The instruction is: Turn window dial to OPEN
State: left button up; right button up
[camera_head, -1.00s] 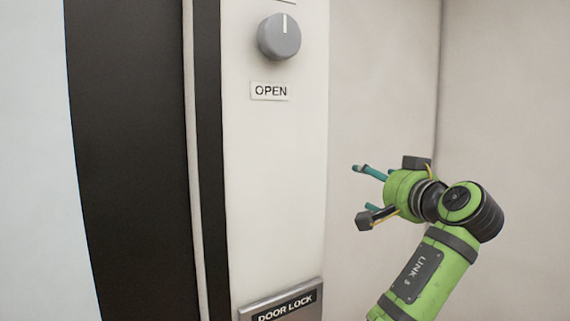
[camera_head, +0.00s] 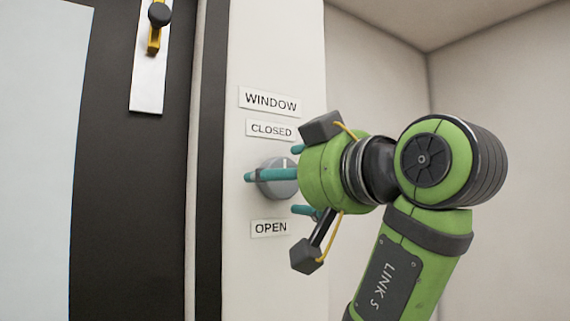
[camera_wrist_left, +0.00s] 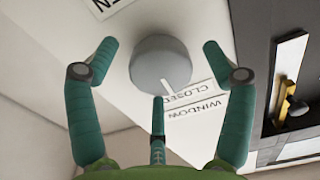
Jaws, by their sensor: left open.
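The window dial (camera_head: 279,180) is a grey round knob on a white wall panel, between a CLOSED label (camera_head: 271,130) above and an OPEN label (camera_head: 270,228) below. Its white mark points up toward CLOSED. My left gripper (camera_head: 274,178) is at the dial and partly covers it in the head view. In the left wrist view, its teal fingers are spread open around the dial (camera_wrist_left: 160,62), one on each side and a third in front of its lower edge. I cannot tell whether any finger touches it. My right gripper is not in view.
A WINDOW label (camera_head: 270,101) sits above CLOSED. Left of the panel is a dark frame (camera_head: 130,190) with a yellow-and-black handle (camera_head: 156,28) on a white plate. Bare wall and a room corner lie to the right.

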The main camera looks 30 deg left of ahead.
pick_arm(q)
jog(key=shift+a, duration=0.2)
jog(key=shift+d, duration=0.1)
jog(key=c, duration=1.2)
jog(key=shift+o, duration=0.2)
